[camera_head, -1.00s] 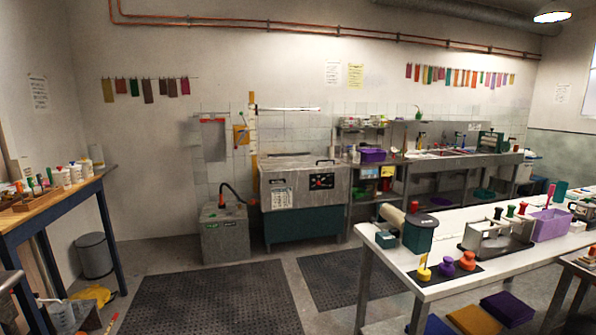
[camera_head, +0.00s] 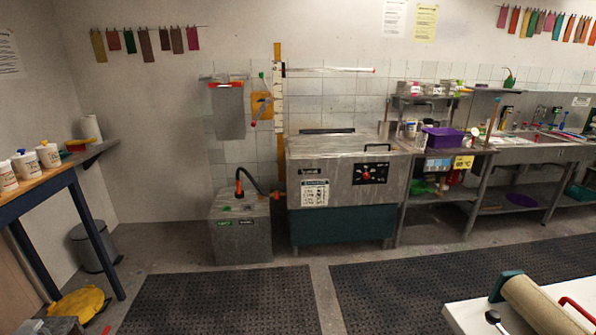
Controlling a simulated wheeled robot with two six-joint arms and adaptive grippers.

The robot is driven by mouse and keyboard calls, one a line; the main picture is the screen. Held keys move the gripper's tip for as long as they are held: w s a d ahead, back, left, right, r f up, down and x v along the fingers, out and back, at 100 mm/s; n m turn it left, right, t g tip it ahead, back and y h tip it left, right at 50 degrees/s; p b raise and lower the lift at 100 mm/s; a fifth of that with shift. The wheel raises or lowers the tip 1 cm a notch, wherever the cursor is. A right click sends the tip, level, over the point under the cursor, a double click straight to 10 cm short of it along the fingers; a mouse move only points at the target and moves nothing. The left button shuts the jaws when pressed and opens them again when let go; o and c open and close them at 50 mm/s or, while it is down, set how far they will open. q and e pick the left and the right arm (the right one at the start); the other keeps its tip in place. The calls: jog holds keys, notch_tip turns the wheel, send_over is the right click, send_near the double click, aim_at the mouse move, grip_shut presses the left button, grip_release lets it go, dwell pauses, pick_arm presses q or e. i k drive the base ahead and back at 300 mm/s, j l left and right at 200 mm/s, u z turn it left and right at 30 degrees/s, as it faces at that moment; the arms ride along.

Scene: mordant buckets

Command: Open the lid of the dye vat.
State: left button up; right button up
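The dye vat (camera_head: 342,170) is a grey metal tank on a dark green base, standing against the back wall near the middle of the view. Its front carries a black control panel (camera_head: 371,173) and a white label (camera_head: 314,193). The top looks covered by a flat grey lid (camera_head: 340,146) with a dark bar-shaped handle (camera_head: 386,145) near its right front. A second dark strip lies along the back of the top. Neither of my grippers is in view.
A grey box with a hose (camera_head: 240,228) stands left of the vat. A steel shelf with a purple bin (camera_head: 443,138) is on its right. A white table (camera_head: 470,312) fills the lower right corner, a wooden bench (camera_head: 40,190) the left. Dark floor mats (camera_head: 218,303) lie before the vat.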

aim_at(326, 142)
jog(key=i, duration=0.55)
jog(key=i+j+z, duration=0.15)
jog(key=i, duration=1)
jog(key=i+j+z, duration=0.15)
jog(key=i, duration=0.45)
jog(key=i+l+z, duration=0.15)
jog(key=i, duration=0.25)
jog(key=i+l+z, duration=0.15)
jog(key=i+l, duration=0.15)
jog(key=i+l+z, duration=0.15)
jog(key=i, duration=0.35)
